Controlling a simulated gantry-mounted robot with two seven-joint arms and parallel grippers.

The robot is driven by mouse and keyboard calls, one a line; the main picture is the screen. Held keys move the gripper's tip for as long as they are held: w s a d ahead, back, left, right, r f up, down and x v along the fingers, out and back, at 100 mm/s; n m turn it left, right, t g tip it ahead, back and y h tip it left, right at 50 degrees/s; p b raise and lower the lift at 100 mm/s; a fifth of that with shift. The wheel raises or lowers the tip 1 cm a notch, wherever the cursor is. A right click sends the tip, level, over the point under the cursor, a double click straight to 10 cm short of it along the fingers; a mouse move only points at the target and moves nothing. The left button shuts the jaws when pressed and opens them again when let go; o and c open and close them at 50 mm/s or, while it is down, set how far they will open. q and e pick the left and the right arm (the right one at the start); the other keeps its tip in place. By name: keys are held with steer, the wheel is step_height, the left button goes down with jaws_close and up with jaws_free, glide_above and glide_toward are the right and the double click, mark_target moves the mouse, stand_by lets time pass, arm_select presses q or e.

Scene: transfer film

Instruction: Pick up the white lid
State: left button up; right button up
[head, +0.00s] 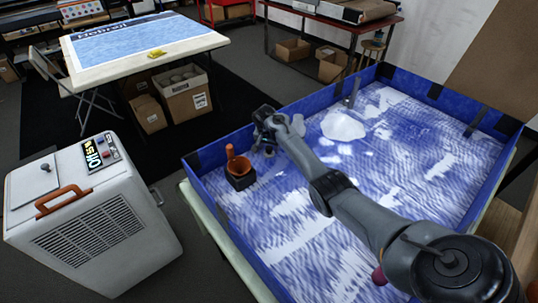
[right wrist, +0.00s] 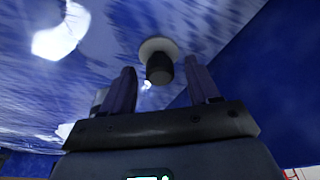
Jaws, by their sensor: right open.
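In the right wrist view, the white lid (right wrist: 158,44) is a small pale disc with a thick dark knob standing out from it. My right gripper (right wrist: 160,68) is open. Its two dark fingers point at the lid, and the knob shows in the gap between them. I cannot tell whether the fingers reach as far as the knob. In the head view my right gripper (head: 266,138) is low by the left wall of the blue-walled tray (head: 225,142). I cannot make out the lid there; the gripper seems to hide it. My left gripper is not in view.
A small orange-brown pot with a stick (head: 238,165) stands on a black block (head: 240,182) close to my right gripper. A white mound (head: 343,125) lies in the tray beyond my arm. The tray's right part is free. A grey-white machine (head: 95,215) stands outside at left.

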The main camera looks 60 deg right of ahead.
steer(key=shift+f, duration=0.45)
steer(key=shift+d, duration=0.1)
steer(key=c, duration=1.1)
steer(key=shift+r, duration=0.1)
